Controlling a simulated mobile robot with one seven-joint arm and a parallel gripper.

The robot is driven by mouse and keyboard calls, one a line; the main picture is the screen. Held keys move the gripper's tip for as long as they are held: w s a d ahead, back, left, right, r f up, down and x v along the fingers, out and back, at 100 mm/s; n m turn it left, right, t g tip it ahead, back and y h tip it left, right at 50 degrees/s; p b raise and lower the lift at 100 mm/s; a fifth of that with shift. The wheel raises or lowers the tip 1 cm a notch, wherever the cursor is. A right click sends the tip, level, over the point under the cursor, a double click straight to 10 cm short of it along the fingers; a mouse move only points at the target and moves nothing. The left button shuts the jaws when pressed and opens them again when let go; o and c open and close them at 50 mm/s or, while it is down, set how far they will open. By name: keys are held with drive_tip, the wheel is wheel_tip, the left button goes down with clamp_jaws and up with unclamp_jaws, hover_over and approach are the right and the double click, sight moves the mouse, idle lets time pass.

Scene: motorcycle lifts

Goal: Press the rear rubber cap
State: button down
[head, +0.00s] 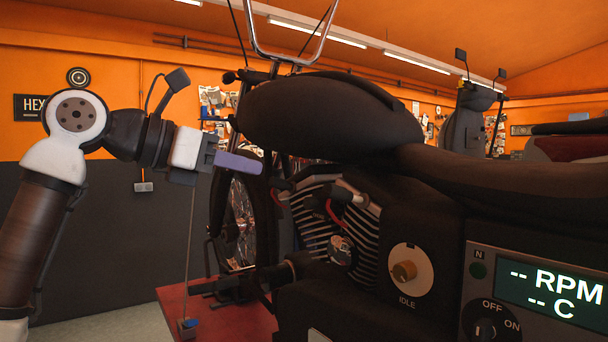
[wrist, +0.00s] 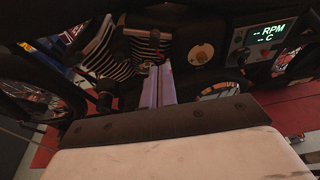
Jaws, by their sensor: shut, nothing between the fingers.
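The motorcycle's finned engine (head: 340,235) is at the middle of the head view, under the black tank. Near its top, a dark and grey plug-like fitting with a red lead (head: 352,196) sits on the right, rear side. A similar fitting (head: 283,186) sits on the left, front side. I cannot tell for certain which part is the rear rubber cap. My gripper (head: 254,165), with pale purple fingers, is shut and empty, left of the engine top and apart from both fittings in the head view. The fingers also show in the wrist view (wrist: 160,72), pointing towards the engine.
The black tank (head: 315,118) and seat (head: 510,180) overhang the engine. An idle knob (head: 404,271) and a panel (head: 550,285) with an OFF/ON switch and blank readings stand to the right. The front wheel (head: 240,220) is behind my gripper. Open floor (head: 100,322) lies lower left.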

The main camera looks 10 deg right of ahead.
sight(326, 191)
drive_tip(key=shift+w+a+y, duration=0.1)
drive_tip(key=shift+w+y, duration=0.3)
drive_tip(key=shift+w, duration=0.05)
drive_tip(key=p+x, duration=0.5)
drive_tip(key=x, duration=0.8)
drive_tip(key=shift+w+d+r, duration=0.1)
drive_tip(key=shift+d+r, duration=0.05)
drive_tip(key=shift+d, duration=0.1)
drive_tip(key=shift+w+d+f, duration=0.1)
drive_tip(key=shift+d+f, duration=0.1)
drive_tip(key=shift+d, duration=0.05)
